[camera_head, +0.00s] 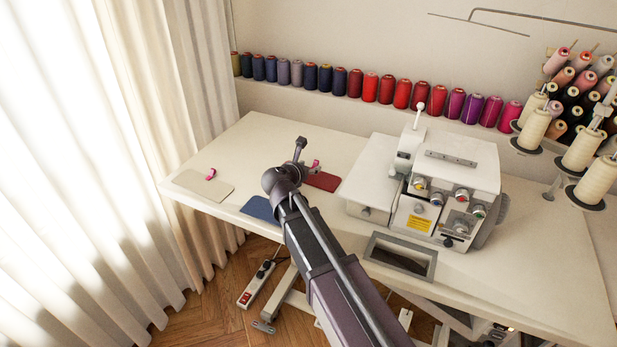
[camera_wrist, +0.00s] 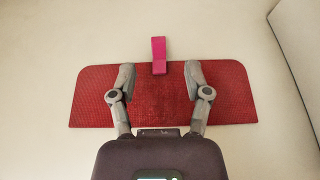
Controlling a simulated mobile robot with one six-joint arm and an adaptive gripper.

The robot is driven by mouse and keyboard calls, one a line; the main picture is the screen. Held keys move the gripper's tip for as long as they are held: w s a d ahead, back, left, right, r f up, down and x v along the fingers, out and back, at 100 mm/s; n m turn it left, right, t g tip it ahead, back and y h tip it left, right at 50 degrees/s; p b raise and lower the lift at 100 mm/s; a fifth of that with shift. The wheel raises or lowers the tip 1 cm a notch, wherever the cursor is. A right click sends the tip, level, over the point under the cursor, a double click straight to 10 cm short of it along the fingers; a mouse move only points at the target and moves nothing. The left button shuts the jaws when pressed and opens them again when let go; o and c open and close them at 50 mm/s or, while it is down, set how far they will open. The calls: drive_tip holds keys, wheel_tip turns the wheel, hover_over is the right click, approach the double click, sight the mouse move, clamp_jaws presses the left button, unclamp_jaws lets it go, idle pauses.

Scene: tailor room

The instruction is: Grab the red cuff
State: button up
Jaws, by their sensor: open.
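The red cuff (camera_wrist: 232,98) lies flat on the white table. It fills the middle of the wrist view, with a pink tab (camera_wrist: 158,50) standing at the middle of its far edge. In the head view the red cuff (camera_head: 322,181) is just right of my gripper (camera_head: 301,155), partly hidden by it. In the wrist view my gripper (camera_wrist: 159,83) is open. Its two fingers are over the cuff, apart, with nothing between them but the cuff's surface below and the tab beyond. I cannot tell how high the fingers are above it.
A white sewing machine (camera_head: 458,170) stands to the right of the cuff. A blue piece (camera_head: 259,208) and a beige piece (camera_head: 203,187) lie to the left on the table (camera_head: 240,150). Thread spools (camera_head: 370,87) line the back ledge. Curtains (camera_head: 120,130) hang at the left.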

sight(315, 163)
idle(0.3)
drive_tip(key=shift+b+x, duration=0.9)
drive_tip(key=shift+x, duration=1.7)
drive_tip(key=shift+w, duration=0.1)
drive_tip(key=shift+r, duration=0.1)
clamp_jaws()
